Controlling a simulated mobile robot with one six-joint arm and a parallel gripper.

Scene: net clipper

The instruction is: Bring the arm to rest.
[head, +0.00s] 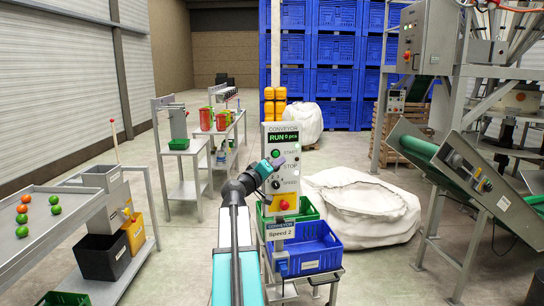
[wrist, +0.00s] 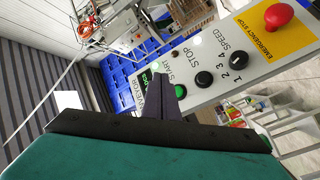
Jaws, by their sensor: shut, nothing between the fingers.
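My arm (head: 236,225) reaches up from the bottom middle of the head view towards the conveyor control panel (head: 298,186). My gripper (head: 277,162) is in front of the panel, near the start and stop buttons. In the wrist view my gripper (wrist: 158,80) is shut and empty, its dark fingers overlapping the panel (wrist: 215,45) near the lit display. I cannot tell whether the fingertips touch it. The green start button (wrist: 181,91) and black stop button (wrist: 203,79) show beside them. The display (head: 278,135) reads RUN, 0 pcs.
A red emergency stop (wrist: 279,15) sits on the panel's yellow plate. A blue crate (head: 312,250) is below the panel. A white bulk bag (head: 362,208) stands right of it.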

